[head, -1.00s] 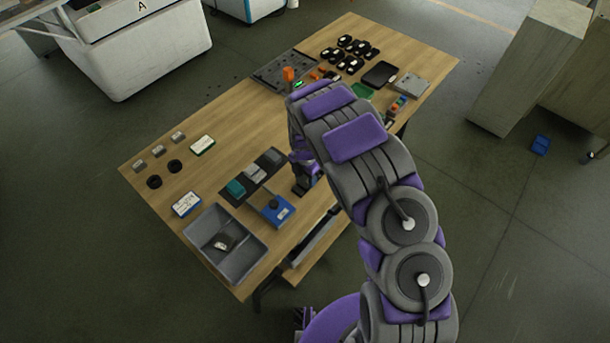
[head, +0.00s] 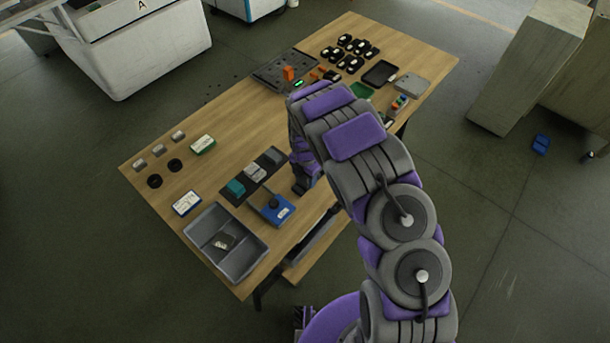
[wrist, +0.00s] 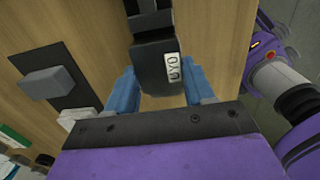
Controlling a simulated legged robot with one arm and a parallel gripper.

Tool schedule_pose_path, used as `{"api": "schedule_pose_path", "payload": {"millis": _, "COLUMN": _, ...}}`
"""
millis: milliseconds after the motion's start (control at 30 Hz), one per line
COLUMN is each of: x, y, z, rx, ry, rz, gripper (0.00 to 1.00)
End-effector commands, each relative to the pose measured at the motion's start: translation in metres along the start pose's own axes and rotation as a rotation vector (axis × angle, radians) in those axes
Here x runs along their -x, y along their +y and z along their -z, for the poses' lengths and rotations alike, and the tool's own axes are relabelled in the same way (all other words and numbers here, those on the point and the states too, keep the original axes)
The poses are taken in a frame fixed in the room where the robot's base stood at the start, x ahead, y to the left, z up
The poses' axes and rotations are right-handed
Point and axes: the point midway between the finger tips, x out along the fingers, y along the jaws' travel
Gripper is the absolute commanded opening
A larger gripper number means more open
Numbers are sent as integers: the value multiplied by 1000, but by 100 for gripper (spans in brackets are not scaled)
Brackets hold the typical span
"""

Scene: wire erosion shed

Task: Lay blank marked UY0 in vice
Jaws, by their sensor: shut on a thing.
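A dark grey blank with a white label reading UY0 (wrist: 153,62) sits between the blue fingers of my gripper (wrist: 160,90) in the wrist view. My gripper is shut on it, with the label facing the camera. In the head view my gripper (head: 304,180) is at the right edge of the table, right of a black strip (head: 240,197) bearing teal and grey blocks. A blue fixture with a black knob (head: 274,207) stands just left of my gripper. I cannot tell which thing is the vice.
A grey two-part bin (head: 252,262) holding a small dark item stands at the near table corner. Labelled white cards (head: 187,203), small grey blocks and black rings lie to the left. A dark plate (head: 272,72), black parts and trays fill the far end.

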Motion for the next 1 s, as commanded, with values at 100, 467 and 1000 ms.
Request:
{"api": "schedule_pose_path", "payload": {"millis": 100, "x": -1, "y": 0, "z": 0, "rx": 0, "ry": 0, "rz": 0, "gripper": 4}}
{"api": "schedule_pose_path", "payload": {"millis": 467, "x": -5, "y": 0, "z": 0, "rx": 0, "ry": 0, "rz": 0, "gripper": 4}}
{"api": "schedule_pose_path", "payload": {"millis": 1000, "x": -6, "y": 0, "z": 0, "rx": 0, "ry": 0, "rz": 1, "gripper": 83}}
